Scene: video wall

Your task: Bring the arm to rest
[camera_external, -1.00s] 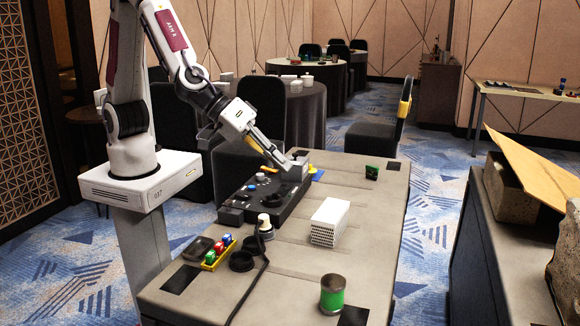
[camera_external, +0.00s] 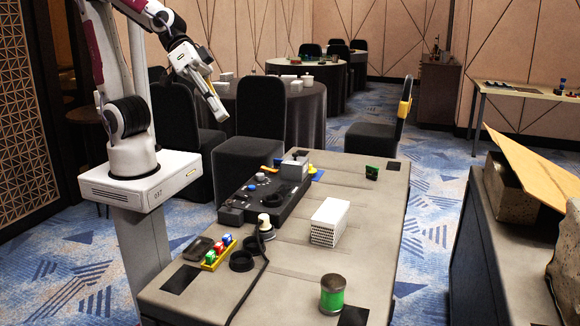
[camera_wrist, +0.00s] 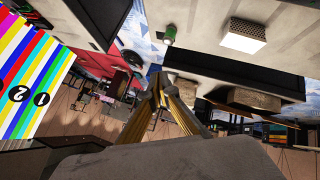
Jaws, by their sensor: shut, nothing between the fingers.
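My gripper (camera_external: 218,112) is raised in the air at the upper left of the external view, above and to the left of the worktable (camera_external: 300,262). It is shut and empty, pointing down and to the right. In the wrist view my gripper (camera_wrist: 157,78) shows as yellowish fingers close together at the centre. The black control panel (camera_external: 272,200) on the table is clear of the gripper.
On the table are a white perforated box (camera_external: 329,222), a green can (camera_external: 332,294), a yellow tray of coloured blocks (camera_external: 217,254) and a small green item (camera_external: 371,172). Black chairs (camera_external: 262,120) stand behind. A striped numbered screen (camera_wrist: 38,88) shows in the wrist view.

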